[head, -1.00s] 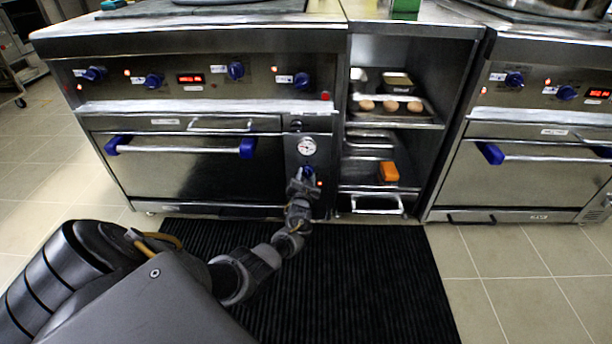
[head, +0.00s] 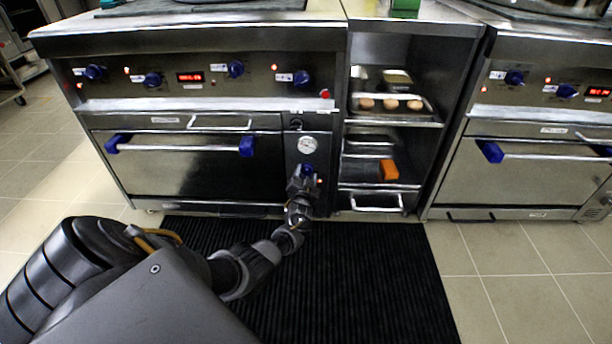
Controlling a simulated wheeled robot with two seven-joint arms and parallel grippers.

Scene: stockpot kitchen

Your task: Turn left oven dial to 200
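The left oven (head: 190,160) stands at the left with a steel door and blue handle ends. Its dial (head: 308,170) is a blue knob low on the narrow panel right of the door, below a round white gauge (head: 308,144). My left gripper (head: 303,178) is at this dial, its fingers pointing at the panel. The fingers are small and partly hidden by the wrist, so I cannot tell whether they are open or closed on the knob. The dial's marks are too small to read. My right gripper is not in view.
Several blue knobs (head: 235,69) and a red display line the upper panel. An open shelf unit (head: 383,213) with a tray of buns and an orange box (head: 389,170) stands to the right. A second oven (head: 520,180) is farther right. A black mat (head: 350,280) covers the floor in front.

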